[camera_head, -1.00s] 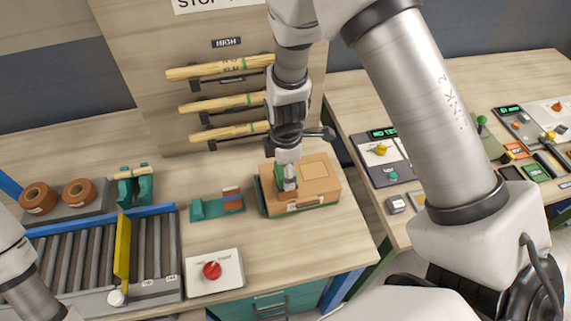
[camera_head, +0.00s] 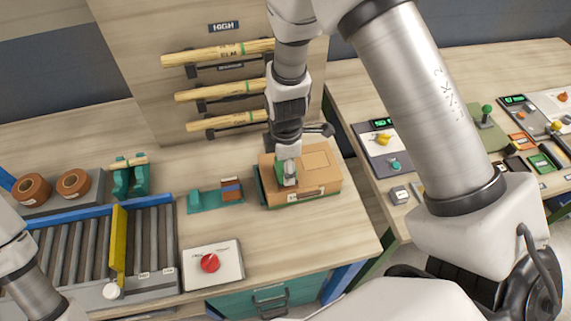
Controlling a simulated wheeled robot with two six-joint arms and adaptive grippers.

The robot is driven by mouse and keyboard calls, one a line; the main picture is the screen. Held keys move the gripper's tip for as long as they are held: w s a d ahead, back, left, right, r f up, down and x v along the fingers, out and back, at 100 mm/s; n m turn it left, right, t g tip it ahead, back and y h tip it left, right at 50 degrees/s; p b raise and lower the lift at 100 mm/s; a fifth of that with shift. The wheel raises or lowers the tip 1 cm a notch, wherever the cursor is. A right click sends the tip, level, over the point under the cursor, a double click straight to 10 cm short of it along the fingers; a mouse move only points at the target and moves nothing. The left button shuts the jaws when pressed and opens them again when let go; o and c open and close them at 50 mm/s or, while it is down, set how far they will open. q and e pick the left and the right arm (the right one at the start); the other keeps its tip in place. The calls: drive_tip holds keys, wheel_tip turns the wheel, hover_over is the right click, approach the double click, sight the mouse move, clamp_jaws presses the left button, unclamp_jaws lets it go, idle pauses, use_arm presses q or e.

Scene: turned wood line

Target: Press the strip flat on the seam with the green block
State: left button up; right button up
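A brown carton (camera_head: 318,180) stands on the bench in a low green holder. My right gripper (camera_head: 287,162) is directly above the carton's left half, pointing down. A green block (camera_head: 284,173) shows at its fingertips, at the carton's top, and the gripper looks shut on it. The block seems to touch the carton, but the exact contact is hidden. I cannot make out the strip or the seam beneath it. Of my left arm only links show at the left edge; its gripper is not in view.
A teal stand (camera_head: 208,200) with brown and blue pieces is left of the carton. A red knob (camera_head: 209,263) sits on a white plate in front. A roller conveyor (camera_head: 75,250) with a yellow bar is at the left. Wooden rods (camera_head: 220,88) hang behind.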

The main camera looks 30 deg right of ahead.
drive_tip(key=shift+s+f+b, duration=0.1)
drive_tip(key=shift+f+b, duration=0.45)
drive_tip(key=shift+f, duration=0.05)
idle(1.3)
wheel_tip(320, 180, up, 2)
drive_tip(key=shift+r+p, duration=0.15)
drive_tip(key=shift+p, duration=0.75)
wheel_tip(320, 180, up, 5)
drive_tip(key=p, duration=0.3)
